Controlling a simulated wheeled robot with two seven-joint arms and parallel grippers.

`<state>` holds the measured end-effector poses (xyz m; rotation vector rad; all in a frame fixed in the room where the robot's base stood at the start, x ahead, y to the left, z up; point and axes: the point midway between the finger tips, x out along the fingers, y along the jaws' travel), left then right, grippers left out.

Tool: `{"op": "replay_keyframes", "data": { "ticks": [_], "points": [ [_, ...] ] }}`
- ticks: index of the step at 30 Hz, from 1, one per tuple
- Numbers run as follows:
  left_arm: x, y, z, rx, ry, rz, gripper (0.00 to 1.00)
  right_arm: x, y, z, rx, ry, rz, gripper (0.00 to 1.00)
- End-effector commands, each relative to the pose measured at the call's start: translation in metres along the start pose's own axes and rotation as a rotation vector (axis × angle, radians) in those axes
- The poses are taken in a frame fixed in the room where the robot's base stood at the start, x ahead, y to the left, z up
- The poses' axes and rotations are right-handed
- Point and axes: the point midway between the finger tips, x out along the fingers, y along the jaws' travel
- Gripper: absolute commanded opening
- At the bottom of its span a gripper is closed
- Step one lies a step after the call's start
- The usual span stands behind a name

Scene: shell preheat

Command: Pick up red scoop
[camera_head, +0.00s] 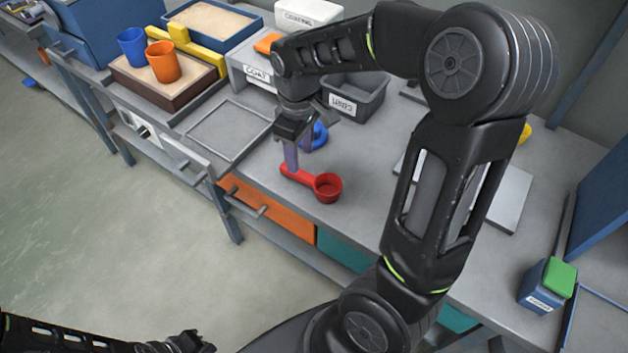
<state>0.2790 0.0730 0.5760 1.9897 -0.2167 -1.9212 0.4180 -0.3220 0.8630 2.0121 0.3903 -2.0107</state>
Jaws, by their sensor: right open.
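The red scoop (327,187) lies on the grey bench top near its front edge, with its round cup to the right and its handle pointing left. My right gripper (291,165) points down over the handle end of the scoop. Its fingers are open and reach close to the handle; I cannot tell whether they touch it. My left gripper (190,343) is at the bottom edge, low and away from the bench, and its fingers are too unclear to read.
A blue object (319,136) stands just behind my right gripper. A grey labelled bin (372,104) is farther back. A square frame (213,150) lies to the left. Blue and orange cups (163,62) stand on a brown-edged box. A blue box with green top (558,278) is at right.

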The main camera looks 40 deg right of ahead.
Motion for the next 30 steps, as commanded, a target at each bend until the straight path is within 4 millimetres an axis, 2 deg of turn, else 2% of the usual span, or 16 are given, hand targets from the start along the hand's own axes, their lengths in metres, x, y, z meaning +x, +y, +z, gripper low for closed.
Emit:
{"op": "replay_keyframes", "data": {
  "ticks": [4,12,23,30],
  "points": [
    [0.0,0.0,0.0,0.0,0.0,0.0,0.0,0.003,0.0,0.0,0.0,-0.001,0.0,0.47],
    [0.001,0.0,0.0,0.0,0.001,0.0,0.0,0.026,0.0,0.0,0.0,-0.001,0.0,0.47],
    [0.0,0.0,0.0,0.0,0.001,0.0,0.0,0.031,0.0,0.0,0.001,-0.002,-0.001,0.47],
    [-0.002,0.001,0.0,0.0,0.001,0.0,0.0,0.065,0.0,0.001,0.0,-0.004,-0.002,0.47]
  ]
}}
